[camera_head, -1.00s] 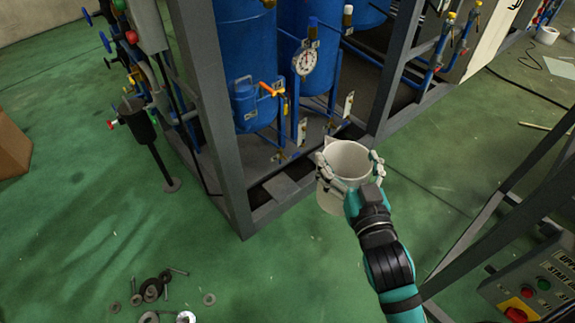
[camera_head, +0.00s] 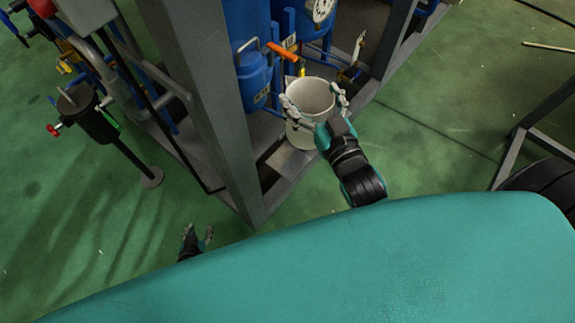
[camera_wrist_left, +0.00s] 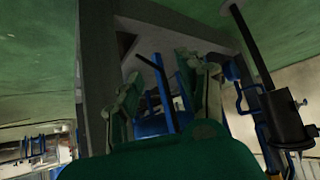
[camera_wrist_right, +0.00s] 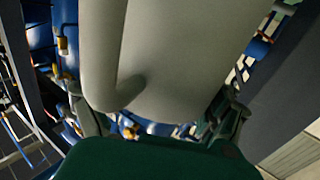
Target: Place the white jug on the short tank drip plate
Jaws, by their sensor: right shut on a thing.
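My right gripper (camera_head: 316,104) is shut on the white jug (camera_head: 305,135), with its fingers around the jug's sides. The jug is upright and open at the top. It stands or hovers over the grey drip plate (camera_head: 284,162), below the orange-handled valve (camera_head: 281,51) of the short blue tank (camera_head: 249,75). I cannot tell whether its base touches the plate. The jug (camera_wrist_right: 175,60) fills the middle of the right wrist view. My left gripper (camera_head: 198,241) is low beside the frame's corner post, open and empty; its spread fingers show in the left wrist view (camera_wrist_left: 170,75).
A thick grey frame post (camera_head: 205,100) rises left of the jug. A black cylinder on a stand (camera_head: 95,120) and red-handled valves are at the left. A dark frame bar (camera_head: 535,125) is at the right. Green floor is open around the rack.

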